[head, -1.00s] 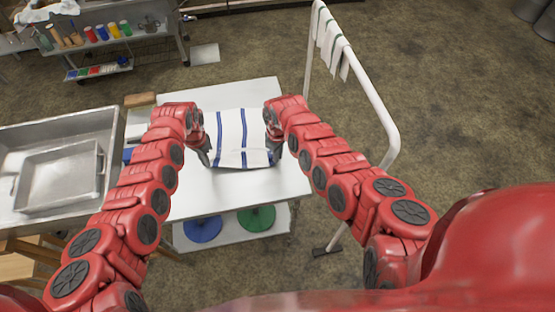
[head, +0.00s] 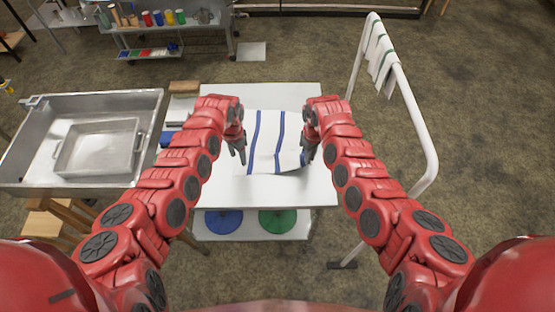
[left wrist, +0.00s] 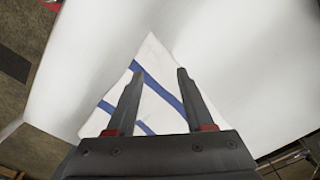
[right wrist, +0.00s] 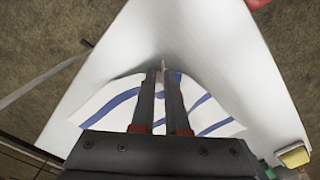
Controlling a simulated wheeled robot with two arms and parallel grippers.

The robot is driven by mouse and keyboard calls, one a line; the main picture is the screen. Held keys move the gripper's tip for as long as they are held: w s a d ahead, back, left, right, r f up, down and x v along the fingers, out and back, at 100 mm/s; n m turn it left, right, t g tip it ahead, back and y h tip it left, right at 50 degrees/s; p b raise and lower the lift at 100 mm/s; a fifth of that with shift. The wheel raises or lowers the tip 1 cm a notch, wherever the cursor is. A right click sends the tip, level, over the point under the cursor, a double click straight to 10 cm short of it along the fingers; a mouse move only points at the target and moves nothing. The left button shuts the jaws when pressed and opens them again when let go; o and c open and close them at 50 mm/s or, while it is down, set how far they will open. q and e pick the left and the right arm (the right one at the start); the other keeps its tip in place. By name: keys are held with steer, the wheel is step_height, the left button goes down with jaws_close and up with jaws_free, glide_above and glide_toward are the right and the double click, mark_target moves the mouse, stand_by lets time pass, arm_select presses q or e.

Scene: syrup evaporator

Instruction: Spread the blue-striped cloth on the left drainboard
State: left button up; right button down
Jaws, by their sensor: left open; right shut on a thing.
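The white cloth with blue stripes (head: 266,138) lies mostly flat on a white tabletop (head: 262,98), its near right edge pulled up a little. My left gripper (head: 241,158) is open at the cloth's left side. In the left wrist view, the open fingers (left wrist: 155,78) are over a cloth corner (left wrist: 150,58), with nothing held between them. My right gripper (head: 307,155) is shut on the cloth's near right part. In the right wrist view the closed fingers (right wrist: 161,70) pinch the cloth (right wrist: 208,118), which bunches there. I cannot tell which surface is the left drainboard.
A metal basin (head: 30,135) with a smaller pan (head: 97,148) stands to the left. A white rail (head: 420,135) with green-striped cloths (head: 383,58) stands to the right. Blue (head: 223,221) and green (head: 276,221) discs lie on the shelf below. The tabletop's front is bare.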

arm_select(q)
steer(key=shift+o, duration=1.4)
steer(key=shift+o, duration=0.2)
steer(key=o, duration=0.4)
steer(key=shift+c, duration=0.2)
step_height(320, 180, up, 6)
steer(key=p, duration=0.5)
steer(key=shift+f, duration=0.2)
arm_select(e)
step_height(320, 180, up, 5)
steer(key=shift+r, duration=0.2)
arm_select(q)
step_height(320, 180, up, 12)
steer(key=p, duration=0.3)
steer(key=shift+p, duration=0.4)
arm_select(e)
step_height(320, 180, up, 3)
steer(key=shift+r, duration=0.2)
